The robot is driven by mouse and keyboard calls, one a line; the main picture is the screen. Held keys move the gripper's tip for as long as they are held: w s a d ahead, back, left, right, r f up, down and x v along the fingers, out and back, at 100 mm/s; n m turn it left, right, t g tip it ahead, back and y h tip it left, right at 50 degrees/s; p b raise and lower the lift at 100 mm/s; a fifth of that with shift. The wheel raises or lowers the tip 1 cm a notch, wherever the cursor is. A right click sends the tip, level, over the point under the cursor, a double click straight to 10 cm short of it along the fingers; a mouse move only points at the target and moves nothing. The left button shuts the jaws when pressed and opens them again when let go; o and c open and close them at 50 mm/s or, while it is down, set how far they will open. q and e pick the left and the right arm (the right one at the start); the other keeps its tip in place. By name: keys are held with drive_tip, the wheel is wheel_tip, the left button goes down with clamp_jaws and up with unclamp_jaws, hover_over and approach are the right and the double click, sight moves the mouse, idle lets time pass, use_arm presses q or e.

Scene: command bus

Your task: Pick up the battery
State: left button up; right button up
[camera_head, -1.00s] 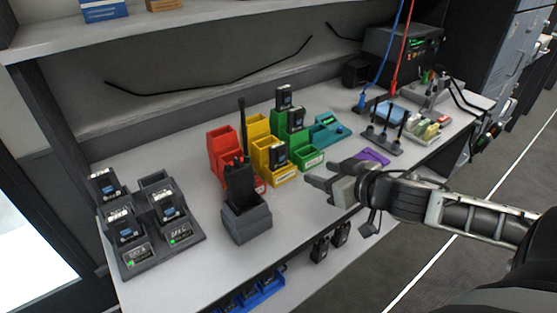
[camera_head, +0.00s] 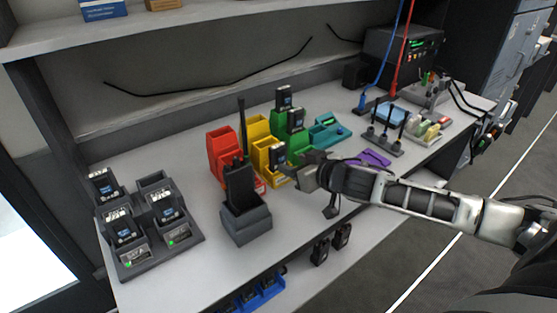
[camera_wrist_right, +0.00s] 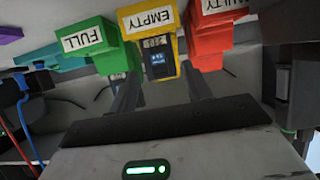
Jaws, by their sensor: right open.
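A black battery with a blue label (camera_head: 278,154) stands in the front yellow bin (camera_head: 283,181). In the right wrist view the battery (camera_wrist_right: 157,62) shows below the bin's EMPTY label, between my two fingers. My right gripper (camera_head: 298,170) is open, just right of the yellow bin; its fingers (camera_wrist_right: 162,92) point towards the battery, with nothing held. Other batteries stand in the green bins, such as one at the back (camera_head: 284,97) and one in front of it (camera_head: 295,118). More batteries (camera_head: 167,210) sit in the charger (camera_head: 190,243) at left. My left gripper is not in view.
Red bins (camera_head: 222,150) stand left of the yellow ones. A black radio (camera_head: 240,185) with an upright antenna sits in a grey holder (camera_head: 246,224) near the gripper. A purple item (camera_head: 374,157) lies to the right.

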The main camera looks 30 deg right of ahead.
sight(282, 159)
drive_tip(key=shift+x, duration=2.25)
drive_tip(key=shift+d, duration=0.15)
drive_tip(key=c, duration=0.6)
drive_tip(key=shift+r, duration=0.1)
wheel_tip(282, 159, up, 10)
drive_tip(key=shift+p, duration=0.6)
